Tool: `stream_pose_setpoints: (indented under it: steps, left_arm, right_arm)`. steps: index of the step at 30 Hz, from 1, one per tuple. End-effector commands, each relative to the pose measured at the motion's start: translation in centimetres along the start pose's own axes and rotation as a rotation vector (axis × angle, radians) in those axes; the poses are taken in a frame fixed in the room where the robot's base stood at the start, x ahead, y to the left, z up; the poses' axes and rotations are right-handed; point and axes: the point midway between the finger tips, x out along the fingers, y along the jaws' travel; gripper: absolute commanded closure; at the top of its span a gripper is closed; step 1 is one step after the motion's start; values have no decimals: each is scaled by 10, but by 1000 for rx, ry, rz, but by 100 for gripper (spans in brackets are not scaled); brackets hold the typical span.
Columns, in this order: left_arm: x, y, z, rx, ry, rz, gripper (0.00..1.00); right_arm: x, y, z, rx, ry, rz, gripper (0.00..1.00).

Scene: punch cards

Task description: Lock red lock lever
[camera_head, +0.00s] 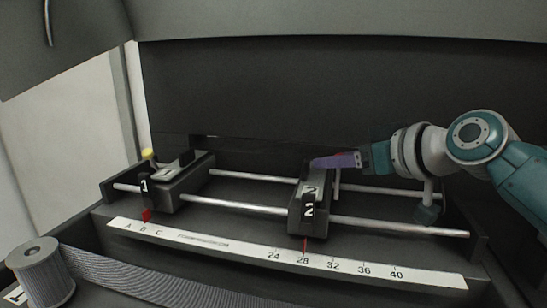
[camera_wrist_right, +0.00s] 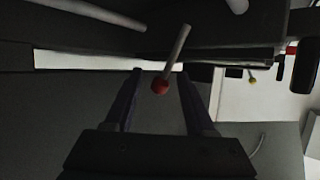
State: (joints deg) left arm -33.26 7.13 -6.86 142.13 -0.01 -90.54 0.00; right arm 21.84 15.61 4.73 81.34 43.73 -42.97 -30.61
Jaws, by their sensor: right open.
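The red lock lever is a pale rod ending in a red ball (camera_wrist_right: 160,86), seen in the right wrist view. In the head view it is hidden behind my right gripper (camera_head: 322,163) or the carriage marked 2 (camera_head: 309,194). My right gripper is open beside that carriage's back part. In the right wrist view the red ball shows between the two fingers of the right gripper (camera_wrist_right: 160,74); I cannot tell whether either finger touches it. My left gripper is out of view.
The carriage marked 1 (camera_head: 181,180), with a yellow knob (camera_head: 147,153), sits at the left on the same metal rails (camera_head: 256,207). A white scale strip (camera_head: 350,269) runs along the front. A ribbed ribbon roll (camera_head: 40,275) stands at the lower left. A dark wall rises behind.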

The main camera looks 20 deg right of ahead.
Motion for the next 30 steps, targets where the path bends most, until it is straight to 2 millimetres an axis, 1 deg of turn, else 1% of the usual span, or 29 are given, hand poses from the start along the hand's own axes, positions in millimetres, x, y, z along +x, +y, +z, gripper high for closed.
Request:
stream_pose_setpoints:
  steps: [4,5,19,30]
  left_arm:
    - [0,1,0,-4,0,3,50]
    - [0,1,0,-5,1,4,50]
    - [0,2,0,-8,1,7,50]
    - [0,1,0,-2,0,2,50]
  right_arm:
    - [0,0,0,0,0,0,45]
    - [0,0,0,0,0,0,47]
    - [0,0,0,0,0,0,100]
    - [0,0,0,0,0,0,100]
